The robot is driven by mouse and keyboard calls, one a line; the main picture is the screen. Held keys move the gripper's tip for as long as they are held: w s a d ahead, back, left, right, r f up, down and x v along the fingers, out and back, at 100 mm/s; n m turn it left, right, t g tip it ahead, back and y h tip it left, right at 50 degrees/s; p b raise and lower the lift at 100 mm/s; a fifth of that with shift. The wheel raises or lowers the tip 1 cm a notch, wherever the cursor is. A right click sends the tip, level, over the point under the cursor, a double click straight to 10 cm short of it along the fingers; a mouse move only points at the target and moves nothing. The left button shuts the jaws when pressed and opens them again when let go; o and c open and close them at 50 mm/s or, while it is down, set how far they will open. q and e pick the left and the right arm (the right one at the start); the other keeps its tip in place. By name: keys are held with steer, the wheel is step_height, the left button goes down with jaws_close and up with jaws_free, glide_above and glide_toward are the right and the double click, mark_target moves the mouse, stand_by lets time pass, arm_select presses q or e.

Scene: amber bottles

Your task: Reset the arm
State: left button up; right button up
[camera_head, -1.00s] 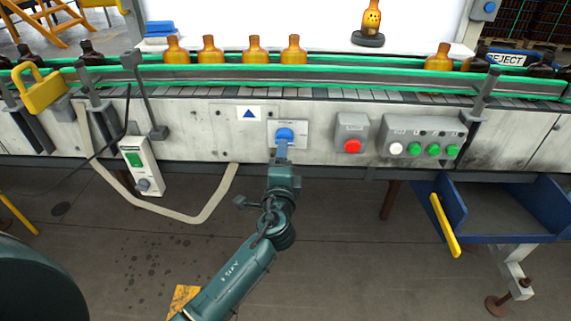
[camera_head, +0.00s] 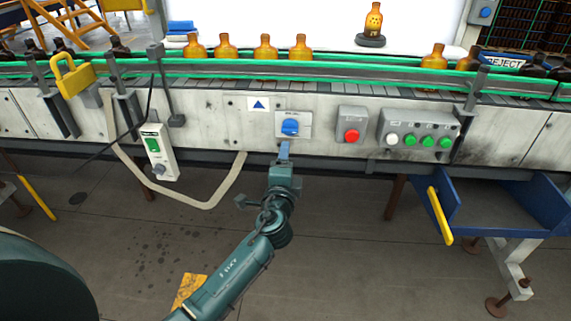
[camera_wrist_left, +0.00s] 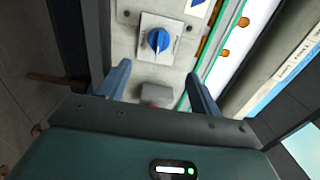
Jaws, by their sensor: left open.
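My left gripper (camera_head: 284,149) is just below and in front of the blue rotary knob (camera_head: 290,127) on the conveyor's side panel. In the wrist view the two blue fingers of the left gripper (camera_wrist_left: 158,74) are spread apart with nothing between them. The knob shows beyond the fingertips in the wrist view (camera_wrist_left: 158,40), on its pale square plate (camera_wrist_left: 173,24), with a visible gap to the fingers. My right gripper is in neither view.
A red button box (camera_head: 352,136) and a panel of white and green buttons (camera_head: 418,129) sit right of the knob. Amber bottles (camera_head: 266,48) stand on the conveyor behind green rails. A blue bin (camera_head: 500,207) sticks out at the right. Open floor (camera_head: 350,250) lies below.

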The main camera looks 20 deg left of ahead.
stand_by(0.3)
arm_select(q)
steer(key=s+d+f+n+g+h+p, duration=0.2)
steer(key=s+f+n, duration=0.1)
steer(key=s, duration=0.6)
steer(key=s+d+f+n+g+h+p, duration=0.2)
steer(key=s+f+n+h, duration=0.1)
steer(key=s, duration=0.7)
steer(key=s+d+f+n+g+h+p, duration=0.2)
steer(key=s+f+n, duration=0.3)
steer(key=s, duration=0.4)
steer(key=shift+s+d+n+g+h, duration=0.3)
steer(key=shift+d+n+g+h, duration=0.1)
steer(key=shift+d+n+h, duration=0.15)
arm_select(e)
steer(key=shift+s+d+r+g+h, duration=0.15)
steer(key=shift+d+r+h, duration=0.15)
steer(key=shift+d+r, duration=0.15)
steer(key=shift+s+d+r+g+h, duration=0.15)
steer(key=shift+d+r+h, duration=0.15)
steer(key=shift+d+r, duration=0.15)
arm_select(q)
steer(key=shift+a, duration=0.1)
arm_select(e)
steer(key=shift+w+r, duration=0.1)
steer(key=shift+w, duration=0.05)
